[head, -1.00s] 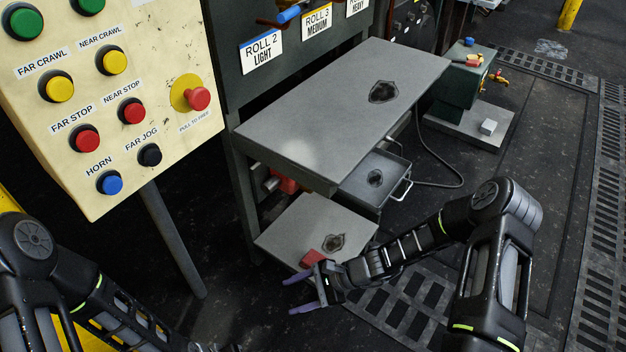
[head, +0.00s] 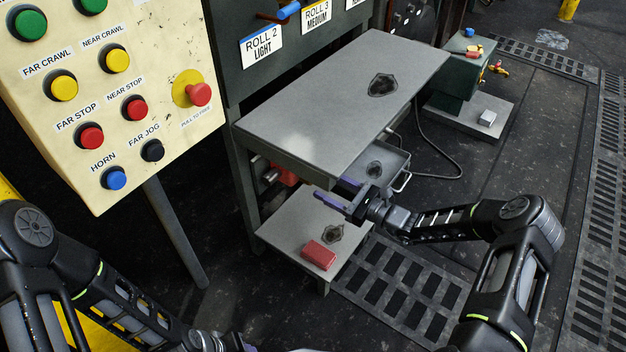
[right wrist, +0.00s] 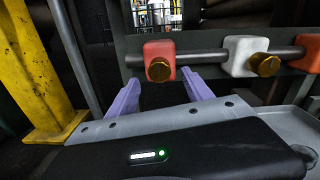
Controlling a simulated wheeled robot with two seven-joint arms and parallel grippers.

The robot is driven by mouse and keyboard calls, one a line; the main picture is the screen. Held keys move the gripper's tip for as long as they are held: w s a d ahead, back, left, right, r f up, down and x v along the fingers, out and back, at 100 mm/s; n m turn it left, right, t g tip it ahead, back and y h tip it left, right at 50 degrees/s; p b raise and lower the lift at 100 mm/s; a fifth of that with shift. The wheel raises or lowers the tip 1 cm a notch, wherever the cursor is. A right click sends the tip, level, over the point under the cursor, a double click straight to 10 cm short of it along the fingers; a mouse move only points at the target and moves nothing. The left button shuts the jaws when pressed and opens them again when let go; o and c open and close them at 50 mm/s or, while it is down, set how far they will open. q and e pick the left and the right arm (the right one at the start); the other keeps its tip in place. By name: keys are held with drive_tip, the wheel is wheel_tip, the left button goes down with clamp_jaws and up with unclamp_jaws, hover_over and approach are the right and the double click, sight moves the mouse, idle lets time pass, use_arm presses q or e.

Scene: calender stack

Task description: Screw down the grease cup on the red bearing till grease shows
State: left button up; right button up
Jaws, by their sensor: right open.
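In the right wrist view, a red bearing block (right wrist: 159,50) sits on a grey horizontal shaft, with a knurled brass grease cup (right wrist: 159,69) on its front. My right gripper (right wrist: 160,90) is open and empty, its purple fingers pointing toward the cup, one to each side and short of it. No grease can be made out at the cup. In the head view, my right gripper (head: 338,192) is by the table's front edge, above the lower shelf; a red part (head: 286,175) shows in the shade under the tabletop. My left gripper (head: 242,347) is barely visible at the bottom edge.
The tabletop (head: 320,110) overhangs. An open drawer (head: 397,166) is beside my right gripper. A red block (head: 318,255) lies on the lower shelf (head: 285,232).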

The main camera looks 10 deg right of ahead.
sight(313, 179)
drive_tip(key=b+x, duration=0.1)
drive_tip(key=x, duration=0.4)
drive_tip(key=shift+f+b, duration=0.15)
drive_tip(key=shift+b, duration=0.15)
drive_tip(key=shift+w+a, duration=0.3)
drive_tip(key=shift+c, duration=0.3)
clamp_jaws()
